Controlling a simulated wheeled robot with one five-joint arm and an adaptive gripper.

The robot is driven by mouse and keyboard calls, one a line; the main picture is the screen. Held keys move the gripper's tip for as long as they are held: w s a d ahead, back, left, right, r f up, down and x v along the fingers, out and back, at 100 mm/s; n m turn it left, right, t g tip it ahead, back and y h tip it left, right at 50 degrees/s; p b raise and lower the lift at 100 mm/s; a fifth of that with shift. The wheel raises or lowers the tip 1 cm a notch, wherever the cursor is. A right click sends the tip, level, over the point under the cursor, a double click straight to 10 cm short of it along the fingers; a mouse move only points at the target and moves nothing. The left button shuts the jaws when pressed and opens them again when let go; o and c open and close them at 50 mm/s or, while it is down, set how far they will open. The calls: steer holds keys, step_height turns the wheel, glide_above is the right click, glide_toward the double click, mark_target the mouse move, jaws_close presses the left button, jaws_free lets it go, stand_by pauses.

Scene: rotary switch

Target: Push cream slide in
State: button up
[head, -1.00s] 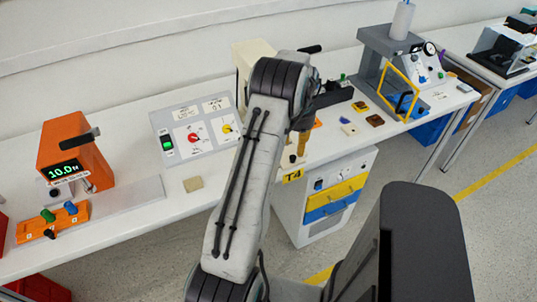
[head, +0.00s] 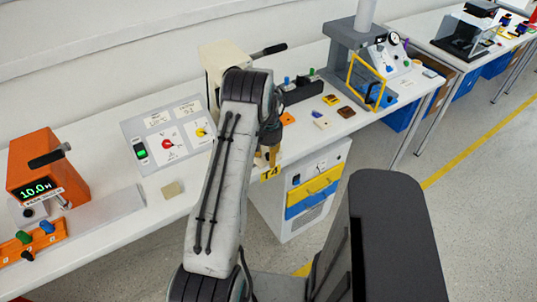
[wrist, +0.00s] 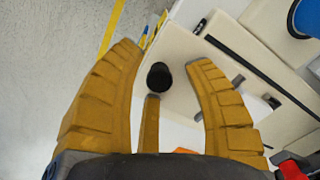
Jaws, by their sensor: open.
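A cream machine (head: 212,68) with a black lever handle stands on the bench behind my arm in the head view. In the wrist view a cream part (wrist: 185,45) lies beyond my fingers, with a round black knob (wrist: 159,76) on it. I cannot tell for sure whether this cream part is the slide. My gripper (wrist: 172,62) is open, with its yellow fingers on either side of the knob and nothing held. I cannot tell whether a finger touches it. In the head view my gripper (head: 268,157) is mostly hidden by my arm at the bench's front edge.
A control panel (head: 165,136) with red and yellow knobs and an orange device (head: 35,170) stand to the left. A grey press (head: 352,50) with a yellow frame stands to the right. A drawer cabinet (head: 300,190) sits under the bench. Open floor lies to the right.

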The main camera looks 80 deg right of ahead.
steer(key=shift+c, duration=0.3)
jaws_close()
stand_by(0.4)
